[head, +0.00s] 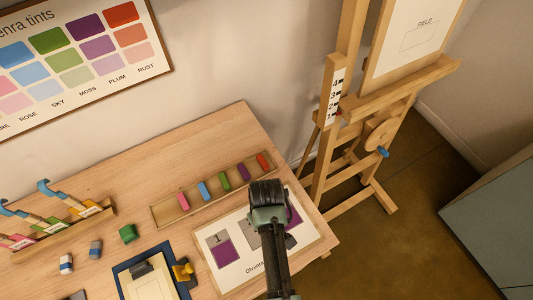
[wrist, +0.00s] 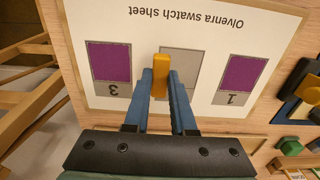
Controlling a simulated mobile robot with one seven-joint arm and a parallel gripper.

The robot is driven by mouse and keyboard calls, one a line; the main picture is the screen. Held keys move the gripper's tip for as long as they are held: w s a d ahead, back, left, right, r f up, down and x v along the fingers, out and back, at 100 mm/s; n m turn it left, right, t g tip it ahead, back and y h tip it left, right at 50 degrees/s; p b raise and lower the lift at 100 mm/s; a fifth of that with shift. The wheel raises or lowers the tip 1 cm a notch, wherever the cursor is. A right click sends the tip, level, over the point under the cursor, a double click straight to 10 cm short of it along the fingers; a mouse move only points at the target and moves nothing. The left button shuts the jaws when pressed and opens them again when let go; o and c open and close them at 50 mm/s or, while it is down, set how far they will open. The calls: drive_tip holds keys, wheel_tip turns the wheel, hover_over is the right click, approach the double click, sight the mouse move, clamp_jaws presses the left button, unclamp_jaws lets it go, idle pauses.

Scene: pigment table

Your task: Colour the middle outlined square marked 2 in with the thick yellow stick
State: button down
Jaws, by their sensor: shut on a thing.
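The Olvenra swatch sheet (head: 228,278) lies on the table, partly covered by my arm in the head view. In the wrist view, the sheet (wrist: 205,20) appears upside down. Its middle square (wrist: 185,62) is plain grey, with no yellow seen on the part that shows; its number is hidden. My gripper (wrist: 160,88) is shut on the thick yellow stick (wrist: 161,68). The stick's end overlaps the grey square's left part in this view; I cannot tell whether it touches the paper. The head view hides the fingertips and stick.
Square 1 (wrist: 238,73) and square 3 (wrist: 109,62) are purple. A wooden tray (head: 161,219) of several coloured sticks lies behind the sheet. A clipboard (head: 150,283), a green block (head: 127,233) and a brush rack (head: 60,236) stand left. An easel (head: 335,150) stands right.

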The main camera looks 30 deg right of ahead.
sight(249, 240)
drive_tip(key=shift+f+b, duration=0.6)
drive_tip(key=shift+f, duration=0.35)
drive_tip(key=shift+a+r, duration=0.1)
drive_tip(key=shift+a+r+p, duration=0.1)
drive_tip(key=shift+a+p, duration=0.55)
drive_tip(key=shift+a, duration=0.4)
drive_tip(key=shift+s+a+p, duration=0.1)
drive_tip(key=shift+a+p, duration=0.35)
drive_tip(key=shift+a, duration=1.2)
drive_tip(key=shift+f, duration=0.25)
drive_tip(key=shift+d, duration=0.1)
drive_tip(key=shift+d, duration=0.75)
drive_tip(key=shift+d+r, duration=0.15)
drive_tip(key=shift+d, duration=1.85)
